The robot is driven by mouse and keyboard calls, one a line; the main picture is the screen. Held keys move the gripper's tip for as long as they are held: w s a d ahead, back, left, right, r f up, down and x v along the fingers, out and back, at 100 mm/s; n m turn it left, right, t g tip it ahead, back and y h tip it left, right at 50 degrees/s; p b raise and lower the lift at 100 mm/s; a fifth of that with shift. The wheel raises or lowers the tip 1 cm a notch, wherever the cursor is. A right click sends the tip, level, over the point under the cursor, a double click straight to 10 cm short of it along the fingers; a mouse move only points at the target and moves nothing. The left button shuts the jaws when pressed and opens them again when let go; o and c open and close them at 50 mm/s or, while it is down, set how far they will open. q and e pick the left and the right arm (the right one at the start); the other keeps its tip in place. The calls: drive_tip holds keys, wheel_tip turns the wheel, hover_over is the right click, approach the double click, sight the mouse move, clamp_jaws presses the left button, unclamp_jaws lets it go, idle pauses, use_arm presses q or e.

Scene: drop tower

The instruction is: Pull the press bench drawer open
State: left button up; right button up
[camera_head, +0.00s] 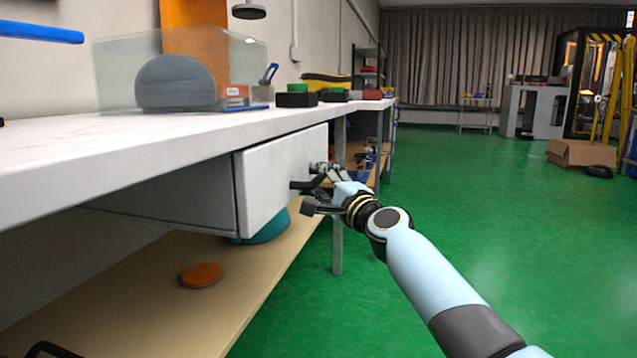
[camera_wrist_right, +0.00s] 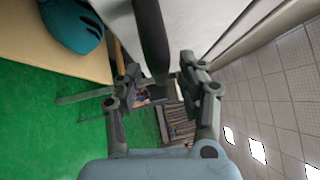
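The press bench drawer has a white front (camera_head: 280,182) under the bench top, with a grey side panel (camera_head: 175,195) behind it and a thin dark line between them. Its dark bar handle (camera_head: 301,185) sticks out from the front; in the right wrist view the handle (camera_wrist_right: 153,40) runs between my fingers. My right gripper (camera_head: 324,172) is at the handle; it also shows in the right wrist view (camera_wrist_right: 160,76). Its fingers are apart, one on each side of the bar, with visible gaps. My left gripper is not in view.
The white bench top (camera_head: 130,130) carries a clear box (camera_head: 120,70) and small coloured items. Below, a wooden shelf (camera_head: 150,290) holds an orange disc (camera_head: 200,274) and a teal object (camera_head: 265,229). A table leg (camera_head: 337,235) stands behind my gripper.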

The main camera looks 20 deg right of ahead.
drive_tip(key=shift+x, duration=0.8)
clamp_jaws()
drive_tip(key=shift+f, duration=0.1)
